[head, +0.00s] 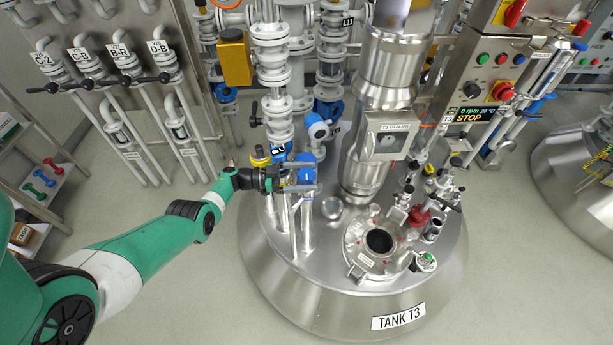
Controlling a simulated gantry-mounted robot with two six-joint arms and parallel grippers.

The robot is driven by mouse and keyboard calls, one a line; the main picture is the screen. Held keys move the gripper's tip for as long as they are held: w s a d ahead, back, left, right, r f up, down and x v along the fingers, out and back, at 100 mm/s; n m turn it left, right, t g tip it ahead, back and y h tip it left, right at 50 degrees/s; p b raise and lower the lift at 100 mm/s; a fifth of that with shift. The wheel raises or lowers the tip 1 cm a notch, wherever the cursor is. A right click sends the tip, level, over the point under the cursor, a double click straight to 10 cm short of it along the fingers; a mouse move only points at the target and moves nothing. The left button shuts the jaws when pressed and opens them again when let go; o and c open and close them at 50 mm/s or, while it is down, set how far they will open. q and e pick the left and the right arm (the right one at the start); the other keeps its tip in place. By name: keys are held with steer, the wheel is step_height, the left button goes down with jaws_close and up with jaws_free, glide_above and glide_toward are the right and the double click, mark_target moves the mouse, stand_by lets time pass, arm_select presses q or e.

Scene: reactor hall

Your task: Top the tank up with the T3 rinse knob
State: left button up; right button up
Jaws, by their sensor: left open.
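Tank T3 (270,260) is a wide steel vessel with a "TANK T3" label on its front. My left gripper (312,177) reaches in from the left over the tank's left side. Its jaws are open, one finger on each side of a blue knob-like part (305,174) on top of thin pipes. I cannot tell whether the fingers touch it. No rinse label is readable, so I cannot be sure that this is the T3 rinse knob. My right gripper is not in view.
An open round hatch (379,241) is on the tank top. The steel column (387,75) and T3 guard box (391,142) stand right of the gripper. A control box reads STOP (470,117).

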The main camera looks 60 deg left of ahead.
mark_target(279, 160)
arm_select(q)
steer(key=shift+f, duration=0.1)
steer(key=v, duration=1.1)
steer(key=shift+s, duration=0.25)
steer(key=shift+a, duration=0.15)
